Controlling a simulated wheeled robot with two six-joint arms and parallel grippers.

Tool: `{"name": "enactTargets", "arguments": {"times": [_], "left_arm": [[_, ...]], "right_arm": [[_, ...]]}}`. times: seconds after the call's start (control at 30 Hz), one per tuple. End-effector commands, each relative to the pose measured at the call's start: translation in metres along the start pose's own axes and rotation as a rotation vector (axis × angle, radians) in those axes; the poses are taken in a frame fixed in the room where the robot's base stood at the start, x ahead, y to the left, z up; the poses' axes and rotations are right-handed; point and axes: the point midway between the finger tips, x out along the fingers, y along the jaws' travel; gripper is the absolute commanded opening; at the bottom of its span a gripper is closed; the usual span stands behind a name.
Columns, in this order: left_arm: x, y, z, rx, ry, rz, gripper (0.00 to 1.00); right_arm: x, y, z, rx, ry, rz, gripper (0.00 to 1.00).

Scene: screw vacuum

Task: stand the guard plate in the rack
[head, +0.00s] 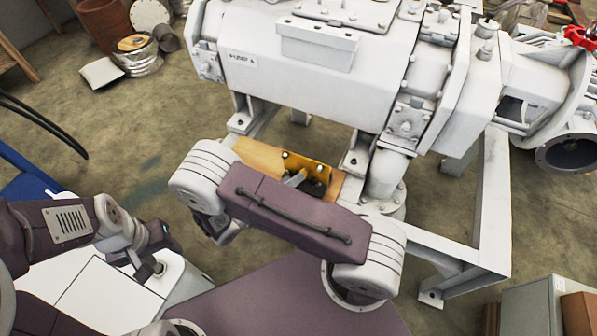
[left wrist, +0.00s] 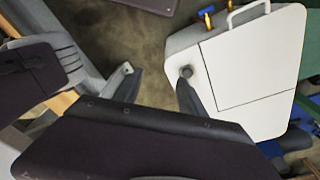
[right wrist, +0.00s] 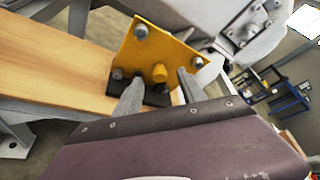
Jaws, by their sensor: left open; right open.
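The likely guard plate is a yellow plate (right wrist: 152,45) with bolts near its corners and a yellow knob (right wrist: 160,72), standing at a wooden board (right wrist: 60,62). It also shows partly behind my right arm in the head view (head: 322,172). My right gripper (right wrist: 160,80) is open, its fingertips on either side of the knob in the picture; contact cannot be told. My left gripper (left wrist: 158,84) is open and empty beside a white box (left wrist: 255,65); in the head view it is low at the left. A blue frame (right wrist: 290,100) stands far right in the right wrist view; I cannot tell whether it is the rack.
The large white vacuum pump (head: 300,75) on its white steel frame (head: 495,190) fills the head view's middle. Buckets and a wrapped roll (head: 142,55) stand at the back left. A grey cabinet (head: 530,305) is at lower right.

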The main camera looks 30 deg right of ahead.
Motion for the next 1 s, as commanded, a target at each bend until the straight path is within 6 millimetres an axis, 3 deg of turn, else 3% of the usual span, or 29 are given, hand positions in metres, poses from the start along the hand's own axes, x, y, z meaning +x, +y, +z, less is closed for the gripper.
{"name": "enactTargets", "arguments": {"times": [0.1,0.3,1.0], "left_arm": [[-0.012,0.000,-0.001,0.000,0.000,0.000,0.48],[-0.015,0.000,-0.002,0.000,0.000,0.000,0.48],[-0.014,0.000,-0.002,0.000,0.000,0.000,0.48]], "right_arm": [[-0.026,-0.002,0.002,0.000,-0.002,0.002,0.48],[-0.044,-0.001,0.000,0.000,-0.001,-0.003,0.48],[-0.044,-0.001,0.000,0.000,0.000,-0.003,0.48]]}}
